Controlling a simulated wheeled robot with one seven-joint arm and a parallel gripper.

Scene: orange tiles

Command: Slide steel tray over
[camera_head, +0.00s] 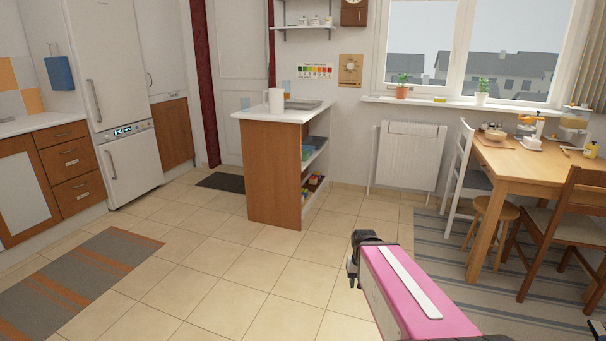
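A flat grey steel tray (303,105) lies on the white top of the small island (262,115). A white pitcher (275,101) stands at its left, close to it or touching; I cannot tell which. My gripper (352,275) is at the end of my pink and black arm at the lower middle right, over the floor and well short of the island. It is small and dark here, and I cannot tell whether its fingers are apart. I see nothing held in it.
Free tiled floor (255,263) lies between me and the island. A wooden table (515,160) with chairs and a stool (492,215) stands at the right on a striped rug. A fridge (112,85) and drawers are at the left. A radiator (408,157) is under the window.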

